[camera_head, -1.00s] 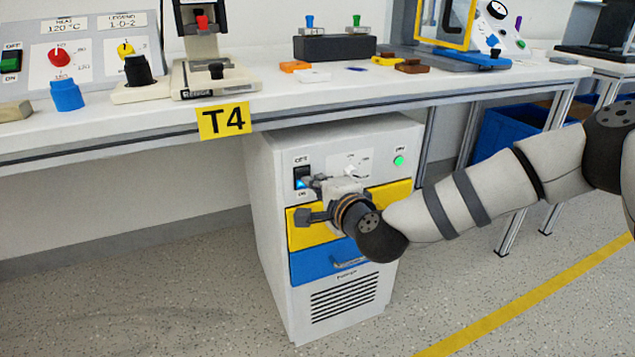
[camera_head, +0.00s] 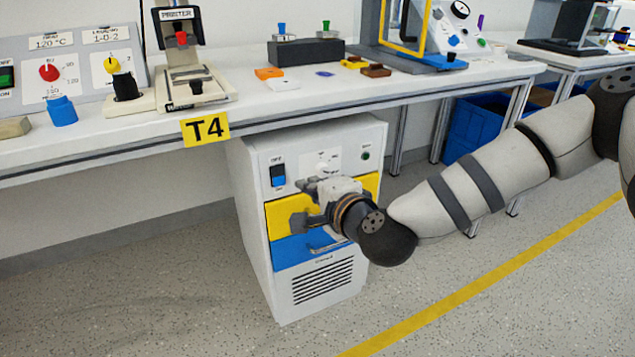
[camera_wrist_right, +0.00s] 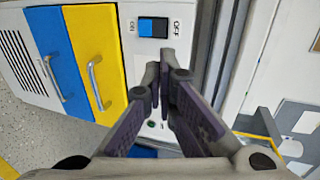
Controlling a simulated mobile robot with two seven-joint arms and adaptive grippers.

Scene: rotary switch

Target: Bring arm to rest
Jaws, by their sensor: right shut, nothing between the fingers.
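My right gripper (camera_head: 311,186) is shut and empty in front of the white cabinet (camera_head: 252,222), level with the top of its yellow drawer. In the right wrist view the fingers (camera_wrist_right: 166,76) converge below the rocker switch. The blue and black rocker switch (camera_head: 278,175) is at the upper left of the cabinet front, clear of the fingers; it also shows in the wrist view (camera_wrist_right: 153,27). A white rotary knob (camera_head: 322,168) sits just above the gripper, and a dark green lamp (camera_head: 366,155) is to its right. My left gripper is not in view.
The workbench (camera_head: 330,107) with the T4 label (camera_head: 205,129) runs above the cabinet. The yellow drawer (camera_head: 284,217) and blue drawer (camera_head: 290,252) have protruding handles. Blue bins (camera_head: 478,130) stand under the bench at right. The floor in front is open.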

